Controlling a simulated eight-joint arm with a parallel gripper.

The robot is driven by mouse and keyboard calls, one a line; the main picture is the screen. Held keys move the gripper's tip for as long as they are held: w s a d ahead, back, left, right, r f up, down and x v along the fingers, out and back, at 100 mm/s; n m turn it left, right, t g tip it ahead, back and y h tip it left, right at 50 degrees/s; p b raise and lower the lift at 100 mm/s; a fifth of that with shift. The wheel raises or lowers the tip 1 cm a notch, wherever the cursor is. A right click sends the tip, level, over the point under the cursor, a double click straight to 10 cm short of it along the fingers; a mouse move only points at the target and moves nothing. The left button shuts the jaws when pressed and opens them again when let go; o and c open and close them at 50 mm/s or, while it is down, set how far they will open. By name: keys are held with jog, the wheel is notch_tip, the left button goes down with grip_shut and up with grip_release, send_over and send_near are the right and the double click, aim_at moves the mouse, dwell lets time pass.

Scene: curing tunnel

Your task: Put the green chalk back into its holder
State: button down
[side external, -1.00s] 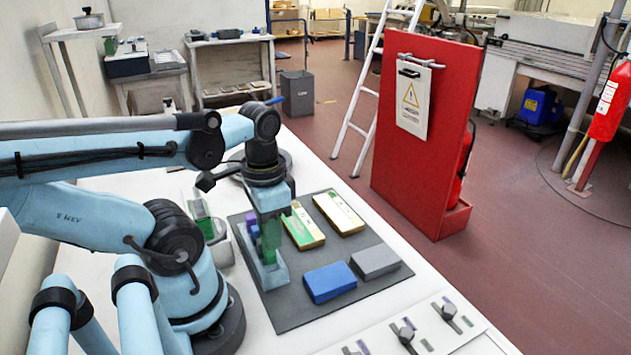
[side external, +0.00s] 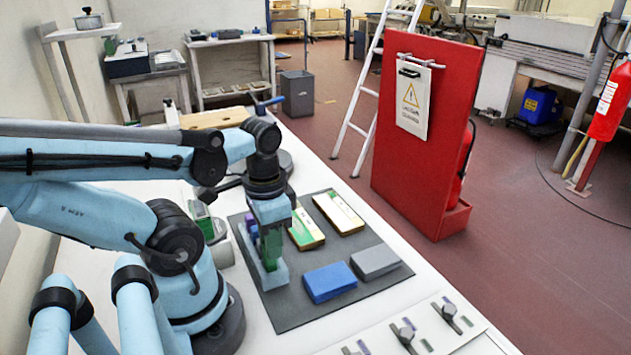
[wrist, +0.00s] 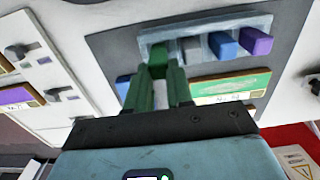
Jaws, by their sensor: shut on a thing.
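The green chalk (side external: 271,250) is upright between the fingers of my gripper (side external: 270,232), which is shut on it. In the wrist view the green chalk (wrist: 158,57) shows between the fingertips, over the left end of the pale blue-grey holder (wrist: 205,27). A grey, a blue and a purple chalk (wrist: 256,41) stand in the holder's other places. In the side view the holder (side external: 272,281) lies right under my gripper, on the dark mat. The chalk's lower end is at the holder; I cannot tell how deep it sits.
A blue block (side external: 329,282) and a grey block (side external: 375,262) lie on the mat (side external: 300,312) to the right. Two green-and-white boxes (side external: 338,213) lie behind them. A panel with several knobs (side external: 405,333) is at the front.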

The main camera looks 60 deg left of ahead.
jog(key=c, duration=0.9)
grip_release()
jog(key=shift+r, duration=0.1)
jog(key=shift+r, duration=3.45)
jog(key=w+d+t, duration=0.1)
jog(key=w+t, duration=0.1)
jog(key=w, duration=0.2)
jog(key=w+d+t, duration=0.2)
jog(key=w, duration=0.3)
jog(key=w+d+t, duration=0.2)
jog(key=w+t, duration=0.1)
jog(key=w, duration=0.1)
jog(key=shift+w+f, duration=0.25)
